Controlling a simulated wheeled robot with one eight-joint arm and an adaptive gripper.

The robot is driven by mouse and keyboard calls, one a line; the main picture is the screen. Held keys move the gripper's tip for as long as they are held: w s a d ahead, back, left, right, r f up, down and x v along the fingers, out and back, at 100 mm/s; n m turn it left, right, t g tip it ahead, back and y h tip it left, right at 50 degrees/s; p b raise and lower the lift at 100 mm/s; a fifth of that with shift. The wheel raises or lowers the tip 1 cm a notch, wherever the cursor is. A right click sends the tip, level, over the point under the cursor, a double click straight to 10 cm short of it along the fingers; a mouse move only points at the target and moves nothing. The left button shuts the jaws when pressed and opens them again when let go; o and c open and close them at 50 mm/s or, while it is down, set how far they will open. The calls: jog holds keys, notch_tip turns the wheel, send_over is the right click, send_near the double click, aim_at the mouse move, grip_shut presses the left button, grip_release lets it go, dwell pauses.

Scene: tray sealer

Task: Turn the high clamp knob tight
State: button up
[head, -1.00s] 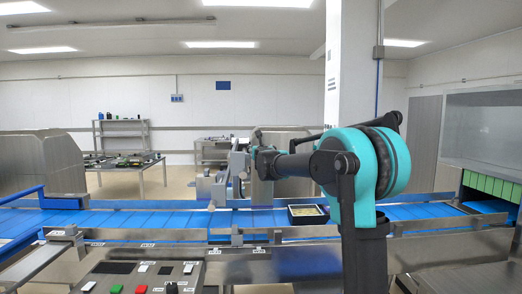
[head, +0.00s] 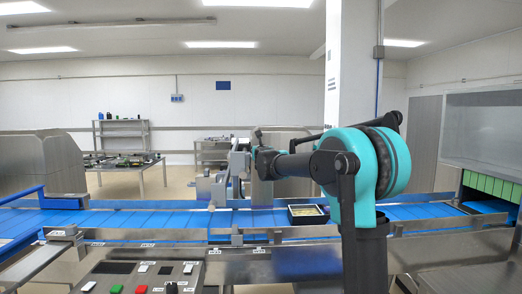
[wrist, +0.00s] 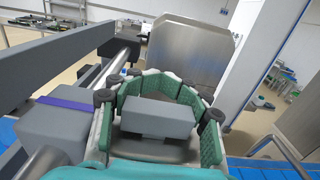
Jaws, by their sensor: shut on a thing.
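My gripper (wrist: 163,118) has its green-padded fingers closed around a grey block-shaped piece, which appears to be the high clamp knob (wrist: 155,118). The knob sits between the left and right finger pads in the wrist view. Its far side and mounting are hidden. A grey clamp body (wrist: 65,128) with a purple band lies just left of the fingers, beside a metal rod (wrist: 122,52). In the head view my gripper (head: 238,166) is at the grey clamp post above the blue conveyor, where the knob is too small to make out.
The blue conveyor (head: 120,219) runs left to right between metal rails. A black tray with pale contents (head: 307,209) sits on it, right of the clamp post. A control panel (head: 130,278) is at the front left. A steel hood (wrist: 190,50) stands beyond the gripper.

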jog(key=shift+h, duration=0.3)
jog(key=shift+d+m+h, duration=0.25)
jog(key=shift+m+h, duration=0.55)
jog(key=shift+h, duration=0.2)
jog(key=o, duration=1.4)
jog(key=shift+s, duration=0.15)
jog(key=s, duration=0.4)
jog(key=s+a, duration=0.1)
jog(key=s, duration=0.6)
jog(key=shift+s+a, duration=0.3)
jog(key=shift+c, duration=0.5)
